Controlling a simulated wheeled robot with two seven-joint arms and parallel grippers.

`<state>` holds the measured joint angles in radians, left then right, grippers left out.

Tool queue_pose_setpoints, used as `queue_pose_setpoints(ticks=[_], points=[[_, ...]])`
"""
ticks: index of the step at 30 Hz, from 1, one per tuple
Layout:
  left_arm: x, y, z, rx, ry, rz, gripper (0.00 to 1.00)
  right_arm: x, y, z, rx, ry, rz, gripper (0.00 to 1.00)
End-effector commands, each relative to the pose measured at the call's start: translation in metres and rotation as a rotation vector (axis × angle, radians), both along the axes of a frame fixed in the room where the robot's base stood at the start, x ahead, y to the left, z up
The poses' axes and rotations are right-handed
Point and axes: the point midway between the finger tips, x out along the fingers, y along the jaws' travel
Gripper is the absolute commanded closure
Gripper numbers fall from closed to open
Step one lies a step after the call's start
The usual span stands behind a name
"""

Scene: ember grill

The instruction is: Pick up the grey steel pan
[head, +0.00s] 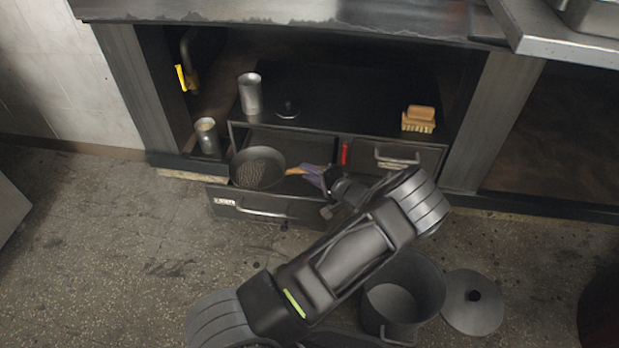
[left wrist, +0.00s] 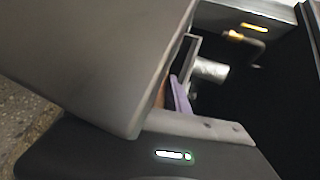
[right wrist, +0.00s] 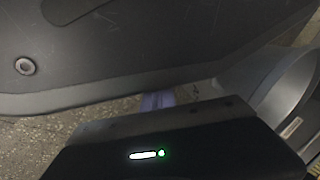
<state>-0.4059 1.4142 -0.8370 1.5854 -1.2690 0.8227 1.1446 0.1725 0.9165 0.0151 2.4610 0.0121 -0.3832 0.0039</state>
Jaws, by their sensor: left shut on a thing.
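The grey steel pan (head: 258,168) is at the open left drawer, with its bowl facing up and overlapping the drawer's left side and front edge in the head view. Its wooden handle (head: 296,171) points right. My left gripper (head: 313,174), with purplish fingers, is shut on the handle's right end. In the left wrist view, a brown strip of the handle (left wrist: 160,94) shows beside the purplish finger. I cannot tell whether the pan rests on the drawer or is clear of it. My right gripper (right wrist: 158,101) shows only purplish fingers in its wrist view; their gap cannot be made out.
The open drawer (head: 262,206) juts out under the pan. A closed drawer (head: 420,158) is to its right. Metal cups (head: 250,94) (head: 207,137), a small lid (head: 287,109) and a brush (head: 419,119) stand nearby. A pot (head: 398,300) and lid (head: 473,302) are on the floor.

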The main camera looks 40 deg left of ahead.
Motion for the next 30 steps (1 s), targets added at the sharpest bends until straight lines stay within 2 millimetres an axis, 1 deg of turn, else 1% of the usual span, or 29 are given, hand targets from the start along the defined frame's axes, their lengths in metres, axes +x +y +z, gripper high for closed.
queue_pose_setpoints(ticks=[1,9,12,15,18,21,30], points=[[0.001,0.0,0.018,0.003,-0.002,-0.001,1.0,-0.001,0.0,0.009,-0.001,0.001,0.001,1.0],[0.0,0.0,0.075,0.003,-0.001,0.0,1.0,-0.005,0.001,0.03,-0.005,0.004,0.004,1.0],[0.001,0.0,0.093,0.002,-0.002,-0.001,1.0,-0.006,0.002,0.036,-0.006,0.005,0.005,1.0],[0.0,0.0,0.106,0.003,-0.001,0.0,1.0,-0.007,0.002,0.04,-0.006,0.006,0.007,1.0],[0.0,0.0,0.115,0.003,0.0,0.0,1.0,-0.008,0.002,0.043,-0.005,0.008,0.007,1.0],[0.0,0.0,0.119,0.003,0.0,0.0,1.0,-0.008,0.001,0.044,-0.005,0.009,0.008,1.0],[0.0,0.0,0.119,0.003,0.0,0.0,1.0,-0.008,0.001,0.044,-0.005,0.01,0.008,1.0]])
